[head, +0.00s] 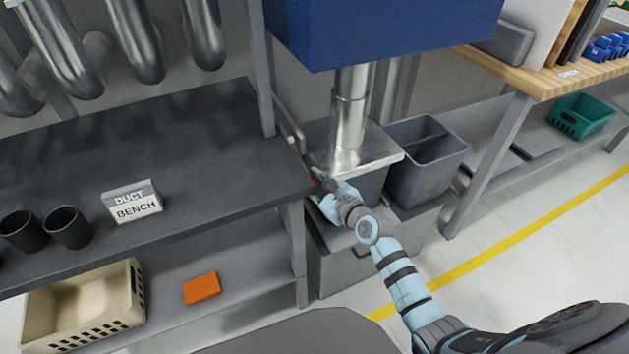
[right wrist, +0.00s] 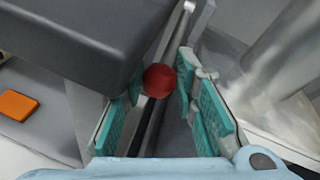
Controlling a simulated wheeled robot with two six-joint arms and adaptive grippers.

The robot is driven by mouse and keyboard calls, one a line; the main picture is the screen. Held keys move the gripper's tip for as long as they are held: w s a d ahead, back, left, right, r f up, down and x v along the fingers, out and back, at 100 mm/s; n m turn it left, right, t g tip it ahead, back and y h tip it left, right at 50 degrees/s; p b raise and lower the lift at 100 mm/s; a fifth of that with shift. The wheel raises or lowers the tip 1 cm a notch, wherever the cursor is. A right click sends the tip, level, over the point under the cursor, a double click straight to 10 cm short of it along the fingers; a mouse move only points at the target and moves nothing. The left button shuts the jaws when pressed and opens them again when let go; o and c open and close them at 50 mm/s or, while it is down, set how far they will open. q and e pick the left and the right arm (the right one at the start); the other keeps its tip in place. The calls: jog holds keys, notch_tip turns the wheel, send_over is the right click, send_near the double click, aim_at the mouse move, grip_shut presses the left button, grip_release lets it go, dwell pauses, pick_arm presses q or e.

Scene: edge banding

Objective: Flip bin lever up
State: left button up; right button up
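The lever shows in the right wrist view as a red ball knob (right wrist: 159,80) on a thin grey bar that runs up and away. In the head view only a small red spot of the knob (head: 316,181) shows by my right fingers, beside the metal-topped bin (head: 372,152) under the blue unit. My right gripper (head: 322,180) is at the bench's right end. In the right wrist view its teal-padded fingers (right wrist: 160,100) are apart, one on each side of the knob; whether either touches it I cannot tell. My left gripper is out of view.
The dark duct bench (head: 220,150) lies close to the left of my right gripper, its corner near the fingers. An open grey bin (head: 425,165) stands to the right. An orange block (head: 201,288) and a cream basket (head: 85,310) are on the lower shelf.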

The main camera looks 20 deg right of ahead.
jog(key=shift+o, duration=0.4)
jog(key=shift+s+d, duration=0.1)
jog(key=v, duration=1.1)
jog(key=shift+s, duration=0.4)
jog(key=shift+d+r, duration=0.1)
